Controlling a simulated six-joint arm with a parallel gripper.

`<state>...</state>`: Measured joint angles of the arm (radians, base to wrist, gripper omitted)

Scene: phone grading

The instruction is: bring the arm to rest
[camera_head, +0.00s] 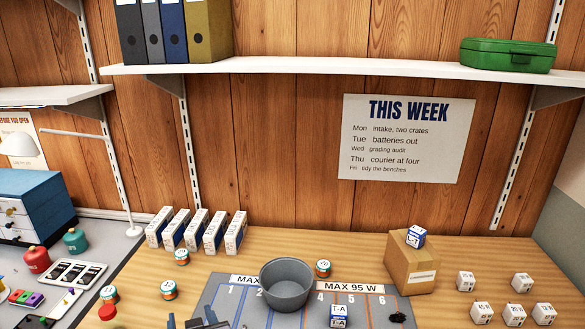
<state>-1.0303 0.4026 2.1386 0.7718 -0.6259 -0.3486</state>
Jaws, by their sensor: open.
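My gripper (198,321) shows only in part at the bottom edge, left of the middle. Its dark fingers are open, and I see nothing held between them. It is in front of the grey numbered board (240,311), left of the small white and blue box marked T-A (339,316). The rest of my arm is outside the picture.
A round grey bin (286,284) stands on the board's back part. A cardboard box (411,264) carries a small box (416,237). Several white cubes (466,281) stand at right, several cartons (197,232) and small tins (168,290) at left. A shelf (330,66) spans above.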

